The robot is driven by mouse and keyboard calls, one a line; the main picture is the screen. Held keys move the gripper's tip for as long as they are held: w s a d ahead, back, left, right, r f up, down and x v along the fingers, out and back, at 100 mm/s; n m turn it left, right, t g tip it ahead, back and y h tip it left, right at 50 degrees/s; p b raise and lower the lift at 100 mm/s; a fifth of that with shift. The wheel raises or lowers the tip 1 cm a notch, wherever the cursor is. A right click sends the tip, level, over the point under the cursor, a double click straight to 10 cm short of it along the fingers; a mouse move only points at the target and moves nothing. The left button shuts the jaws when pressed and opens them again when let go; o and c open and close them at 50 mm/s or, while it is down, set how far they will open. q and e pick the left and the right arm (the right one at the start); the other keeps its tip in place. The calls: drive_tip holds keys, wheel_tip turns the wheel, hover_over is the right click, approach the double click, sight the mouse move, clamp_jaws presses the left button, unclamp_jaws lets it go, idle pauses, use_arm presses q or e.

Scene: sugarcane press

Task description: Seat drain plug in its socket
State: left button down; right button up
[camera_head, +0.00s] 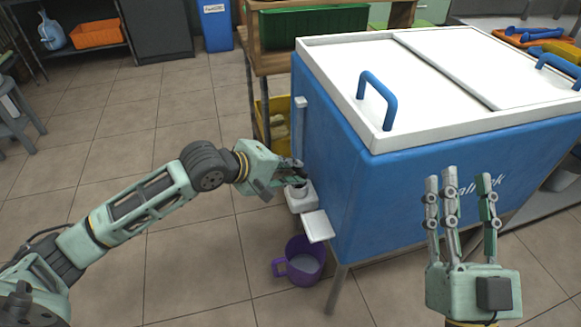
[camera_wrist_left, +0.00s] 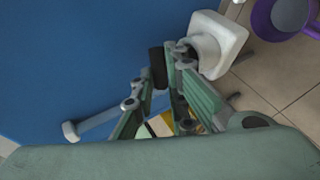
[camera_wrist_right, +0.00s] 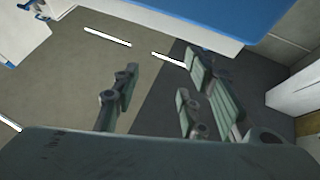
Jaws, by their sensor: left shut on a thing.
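The drain socket is a white block with a round raised collar (camera_head: 301,197) on the side of the blue chest (camera_head: 400,190). In the left wrist view the socket (camera_wrist_left: 222,42) is at the upper right. My left gripper (camera_head: 294,177) is right at the collar, its fingers shut on a small dark piece (camera_wrist_left: 157,68), which looks like the drain plug. The fingers hide most of it, and I cannot tell whether it touches the collar. My right gripper (camera_head: 462,190) is open and empty, fingers up, in front of the chest.
A white spout plate (camera_head: 317,226) juts out below the socket. A purple jug (camera_head: 303,262) stands on the floor beneath it. The chest has white lids (camera_head: 360,60) with blue handles (camera_head: 378,98). A shelf with a yellow bin (camera_head: 272,122) stands behind. Tiled floor is clear at left.

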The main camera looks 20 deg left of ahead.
use_arm(q)
drive_tip(key=shift+p, duration=0.45)
use_arm(e)
drive_tip(key=shift+w+f+g+h, duration=0.15)
drive_tip(key=shift+w+f+g, duration=0.2)
drive_tip(key=shift+f, duration=0.3)
drive_tip(key=shift+w+f+g+h, duration=0.25)
drive_tip(key=shift+f+g, duration=0.2)
drive_tip(key=shift+f, duration=0.2)
drive_tip(key=shift+w+f+g+h, duration=0.1)
drive_tip(key=shift+w+f+g, duration=0.25)
drive_tip(key=shift+f, duration=0.3)
drive_tip(key=shift+f, duration=0.1)
drive_tip(key=shift+w+f+g, duration=0.15)
drive_tip(key=shift+g, duration=0.1)
use_arm(q)
drive_tip(key=shift+p, duration=0.3)
use_arm(e)
wheel_tip(320, 180, down, 3)
drive_tip(key=shift+w+d+r+g, duration=0.1)
drive_tip(key=shift+d+r+g, duration=0.1)
drive_tip(key=shift+g, duration=0.5)
drive_tip(key=shift+f, duration=0.1)
